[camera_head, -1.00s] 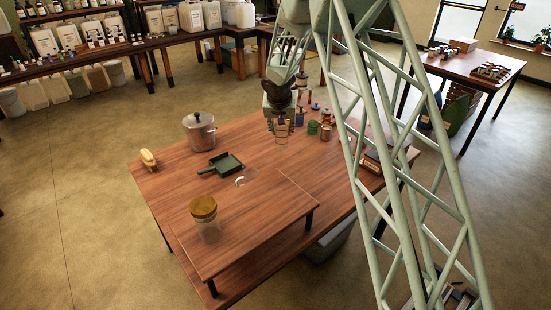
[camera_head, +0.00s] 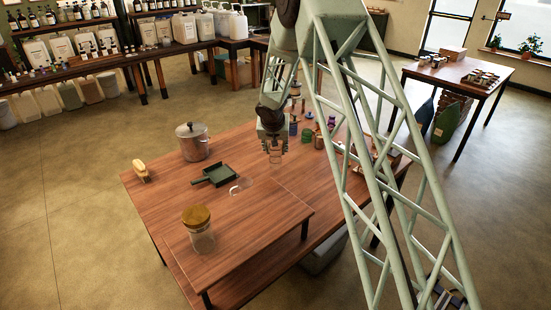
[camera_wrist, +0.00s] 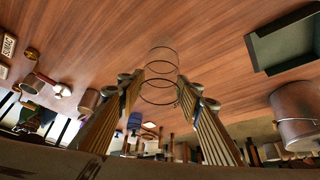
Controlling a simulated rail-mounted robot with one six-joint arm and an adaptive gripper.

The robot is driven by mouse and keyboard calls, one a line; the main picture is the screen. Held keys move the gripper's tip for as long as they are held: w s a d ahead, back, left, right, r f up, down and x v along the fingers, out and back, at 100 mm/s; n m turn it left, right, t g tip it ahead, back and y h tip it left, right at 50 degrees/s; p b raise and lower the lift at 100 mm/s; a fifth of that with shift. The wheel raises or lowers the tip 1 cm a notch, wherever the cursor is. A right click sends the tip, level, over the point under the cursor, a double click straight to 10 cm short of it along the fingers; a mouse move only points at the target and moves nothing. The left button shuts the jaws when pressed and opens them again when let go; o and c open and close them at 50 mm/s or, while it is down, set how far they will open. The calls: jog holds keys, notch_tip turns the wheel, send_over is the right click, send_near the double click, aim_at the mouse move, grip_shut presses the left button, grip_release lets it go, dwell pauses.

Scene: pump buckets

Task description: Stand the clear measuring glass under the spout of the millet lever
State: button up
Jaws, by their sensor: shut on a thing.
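My gripper (camera_head: 274,151) is shut on a clear glass, the measuring glass (camera_wrist: 161,76), and holds it over the back part of the wooden table. The glass shows as thin dark rims between my two fingers in the wrist view, and faintly below the gripper in the head view (camera_head: 275,158). It looks empty. Small pump or lever vessels (camera_head: 294,116) stand behind and to the right of my gripper. I cannot tell which is the millet lever, and no millet label or spout is readable.
A lidded metal pot (camera_head: 192,144), a dark green dustpan-like tray (camera_head: 216,171), a brush (camera_head: 141,171) and a cork-lidded jar (camera_head: 200,232) stand on the table (camera_head: 160,210). A clear handled item (camera_head: 240,187) lies near the tray. A SUMAC label (camera_wrist: 9,46) shows at left.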

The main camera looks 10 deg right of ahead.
aim_at(275, 156)
jog(key=shift+f+b, duration=0.7)
jog(key=shift+f, duration=1.4)
jog(key=shift+f, duration=0.15)
jog(key=o, duration=0.9)
jog(key=shift+r, duration=0.3)
jog(key=shift+v, duration=5.9)
